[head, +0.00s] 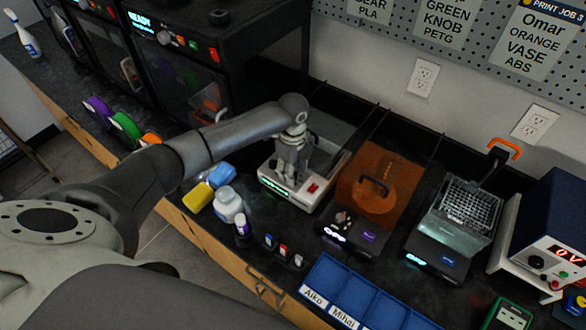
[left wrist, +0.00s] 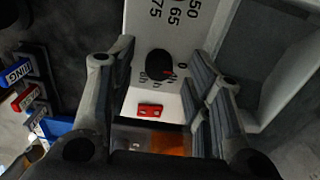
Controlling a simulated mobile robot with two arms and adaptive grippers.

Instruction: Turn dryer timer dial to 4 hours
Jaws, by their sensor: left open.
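The dryer (head: 327,190) is a white box with a lit green display and a red switch (head: 313,187) on its front. My left gripper (head: 288,175) is over its front panel, pointing down, and hides part of it. In the left wrist view the black round timer dial (left wrist: 159,64) lies between the two open fingers of my left gripper (left wrist: 158,88), with visible gaps on both sides. A small red mark shows on the dial's lower right. A "0" stands to its right and small hour marks below, too small to read surely. My right gripper is not in view.
An orange-lidded unit (head: 378,185) and a unit with a wire basket (head: 468,205) stand right of the dryer. A white bottle (head: 228,204), sponges (head: 210,187) and a blue tray (head: 345,295) are near the front edge. Black printers stand at the back left.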

